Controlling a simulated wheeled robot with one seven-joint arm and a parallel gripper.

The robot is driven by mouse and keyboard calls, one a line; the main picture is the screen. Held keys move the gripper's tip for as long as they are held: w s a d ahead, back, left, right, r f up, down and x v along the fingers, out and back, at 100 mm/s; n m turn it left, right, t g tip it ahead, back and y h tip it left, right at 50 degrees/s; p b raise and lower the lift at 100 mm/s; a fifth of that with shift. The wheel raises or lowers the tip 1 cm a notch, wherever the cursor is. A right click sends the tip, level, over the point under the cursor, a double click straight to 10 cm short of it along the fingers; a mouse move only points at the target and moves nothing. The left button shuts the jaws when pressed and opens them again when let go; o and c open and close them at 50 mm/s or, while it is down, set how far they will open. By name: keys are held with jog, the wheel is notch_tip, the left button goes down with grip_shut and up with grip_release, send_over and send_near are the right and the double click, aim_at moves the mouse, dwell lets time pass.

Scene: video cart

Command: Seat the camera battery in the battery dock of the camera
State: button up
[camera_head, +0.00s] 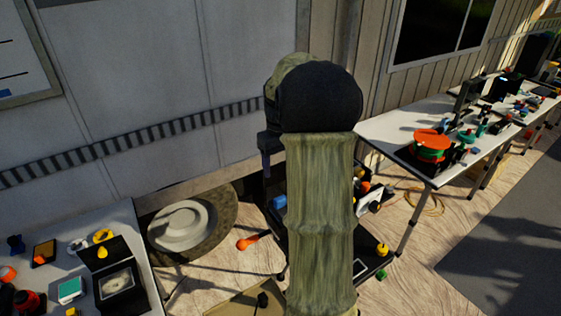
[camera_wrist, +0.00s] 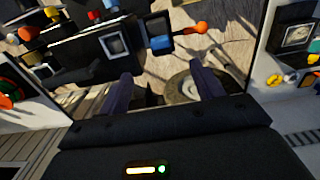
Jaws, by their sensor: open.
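My gripper (camera_wrist: 161,72) is open and empty, its two dark fingers spread in the wrist view. In the head view its tip (camera_head: 266,168) hangs left of my arm, above the dark video cart (camera_head: 284,232). The cart also shows beyond the fingers in the wrist view (camera_wrist: 72,62). On it are a black box with a grey screen (camera_wrist: 115,44) and a small blue block (camera_wrist: 160,43). I cannot tell which thing is the camera, the battery or the dock. My arm hides much of the cart in the head view. Nothing touches the fingers.
A white table (camera_head: 140,232) with several small items stands at the left. Another long cluttered table (camera_head: 388,133) stands at the right. An orange-ended handle (camera_head: 247,243) sticks out from the cart. A round grey base (camera_head: 182,225) lies by the wall.

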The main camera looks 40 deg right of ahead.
jog(key=shift+r, duration=0.8)
jog(key=s+a+f+t, duration=0.1)
jog(key=s+a+f, duration=0.2)
jog(key=a, duration=0.4)
jog(key=s+a+f, duration=0.3)
jog(key=s+a, duration=0.3)
jog(key=a, duration=0.2)
jog(key=s+a+f+t, duration=0.1)
jog(key=s+a+f, duration=0.2)
jog(key=a, duration=0.5)
jog(key=shift+s+a+n+t, duration=0.2)
jog(key=shift+s+n+t, duration=0.1)
jog(key=shift+s, duration=0.6)
jog(key=shift+f, duration=0.1)
